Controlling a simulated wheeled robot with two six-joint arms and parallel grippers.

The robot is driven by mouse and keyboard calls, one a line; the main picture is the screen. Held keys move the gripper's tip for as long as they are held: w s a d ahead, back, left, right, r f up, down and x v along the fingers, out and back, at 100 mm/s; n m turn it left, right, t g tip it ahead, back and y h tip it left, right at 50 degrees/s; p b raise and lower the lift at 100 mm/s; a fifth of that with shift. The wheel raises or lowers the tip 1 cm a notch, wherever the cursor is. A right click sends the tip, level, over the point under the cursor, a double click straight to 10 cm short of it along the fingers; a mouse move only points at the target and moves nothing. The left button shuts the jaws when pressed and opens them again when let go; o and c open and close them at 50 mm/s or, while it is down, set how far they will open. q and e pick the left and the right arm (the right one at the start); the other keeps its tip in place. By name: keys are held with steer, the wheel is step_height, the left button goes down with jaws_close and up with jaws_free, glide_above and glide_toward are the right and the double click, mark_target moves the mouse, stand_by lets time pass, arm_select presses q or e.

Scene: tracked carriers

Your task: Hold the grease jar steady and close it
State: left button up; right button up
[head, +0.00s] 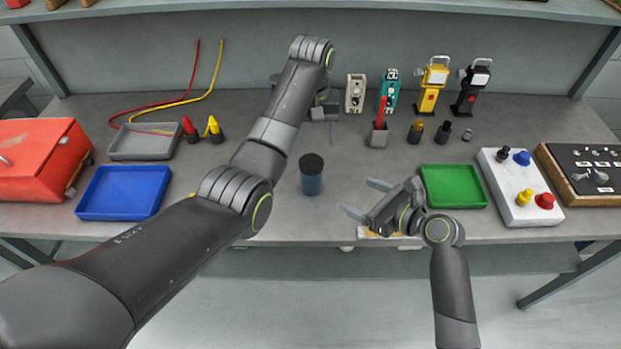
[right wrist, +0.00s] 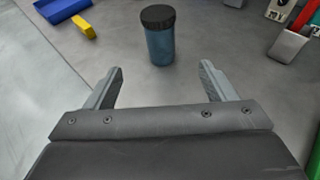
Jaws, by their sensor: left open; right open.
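The grease jar (head: 311,184) is a dark blue cylinder standing upright on the bench, with a black lid (head: 312,163) on its top. I cannot tell how tightly the lid sits. My right gripper (head: 365,198) is open and empty to the right of the jar, its fingers pointing toward it. In the right wrist view the jar (right wrist: 160,46) stands upright beyond the two open fingertips (right wrist: 160,78), apart from them. My left gripper (head: 326,118) is open behind the jar, apart from it, and partly hidden by my left forearm.
A blue tray (head: 122,192) and red toolbox (head: 42,158) are at left, a green tray (head: 453,187) at right. A red-handled tool in a grey block (head: 378,138) and several small devices stand at the back. The bench around the jar is clear.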

mark_target(319, 178)
arm_select(q)
steer(key=shift+w, duration=0.1)
arm_select(e)
steer(key=x, duration=1.7)
steer(key=shift+w+a, duration=0.2)
arm_select(q)
steer(key=shift+a, duration=0.1)
arm_select(e)
jaws_close()
arm_select(q)
steer(key=n, duration=0.9)
steer(key=shift+f, duration=4.05)
